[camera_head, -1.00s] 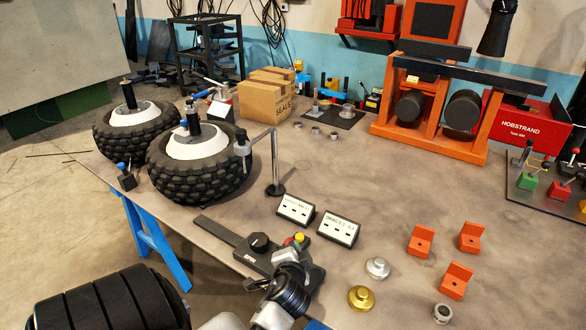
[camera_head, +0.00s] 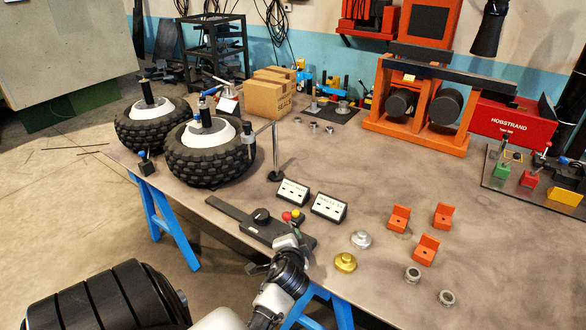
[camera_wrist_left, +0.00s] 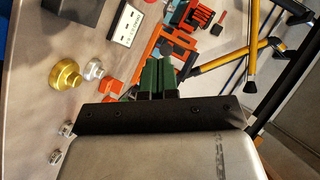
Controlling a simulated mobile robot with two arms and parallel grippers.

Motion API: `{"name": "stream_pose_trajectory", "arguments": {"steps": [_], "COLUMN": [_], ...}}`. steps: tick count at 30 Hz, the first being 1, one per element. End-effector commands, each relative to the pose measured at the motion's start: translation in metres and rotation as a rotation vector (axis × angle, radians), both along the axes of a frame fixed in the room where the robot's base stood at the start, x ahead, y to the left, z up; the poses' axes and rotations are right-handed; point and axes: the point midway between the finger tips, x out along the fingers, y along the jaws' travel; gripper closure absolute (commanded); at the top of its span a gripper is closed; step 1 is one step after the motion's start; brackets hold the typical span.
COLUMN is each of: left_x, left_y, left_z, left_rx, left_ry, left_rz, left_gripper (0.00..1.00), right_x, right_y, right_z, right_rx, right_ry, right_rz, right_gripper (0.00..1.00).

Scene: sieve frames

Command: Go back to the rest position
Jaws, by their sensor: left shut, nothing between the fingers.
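My left arm comes in from the bottom left of the head view and reaches to the table's front edge. Its dark and grey end (camera_head: 290,250) is in front of the black knob box; the fingers cannot be made out there. In the left wrist view my left gripper (camera_wrist_left: 157,76) has its green fingers together, with nothing between them. A gold knob-shaped part (camera_wrist_left: 66,75) and a silver one (camera_wrist_left: 93,70) lie on the table beyond it, apart from the fingers. My right gripper is not in view.
The workbench (camera_head: 350,165) holds two wheels (camera_head: 210,155), a black box with a dial (camera_head: 262,218), two white label blocks (camera_head: 329,207), orange brackets (camera_head: 425,249) and two grey rings (camera_head: 445,298). An orange press (camera_head: 415,130) stands at the back. The middle is fairly clear.

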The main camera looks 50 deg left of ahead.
Motion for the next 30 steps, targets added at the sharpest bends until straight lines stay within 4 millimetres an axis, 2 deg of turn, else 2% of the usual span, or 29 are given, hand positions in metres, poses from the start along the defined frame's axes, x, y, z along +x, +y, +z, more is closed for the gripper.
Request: {"name": "stream_pose_trajectory", "arguments": {"steps": [12,23,26,29,30], "left_x": [0.001,0.001,0.002,-0.001,-0.005], "left_y": [0.001,-0.001,-0.011,-0.033,-0.044], "left_z": [0.002,-0.004,-0.030,-0.082,-0.109], "left_rx": [0.000,-0.008,-0.052,-0.142,-0.190], "left_ry": [0.001,0.006,0.036,0.095,0.126], "left_rz": [-0.002,-0.006,-0.034,-0.085,-0.105], "left_gripper": [1.00,1.00,1.00,1.00,1.00], "right_x": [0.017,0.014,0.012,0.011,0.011], "right_y": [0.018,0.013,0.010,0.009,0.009], "right_z": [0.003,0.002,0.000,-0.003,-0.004], "right_rx": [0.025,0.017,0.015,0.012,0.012], "right_ry": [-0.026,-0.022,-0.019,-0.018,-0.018], "right_rz": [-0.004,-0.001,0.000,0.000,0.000], "right_gripper": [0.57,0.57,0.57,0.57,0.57]}}
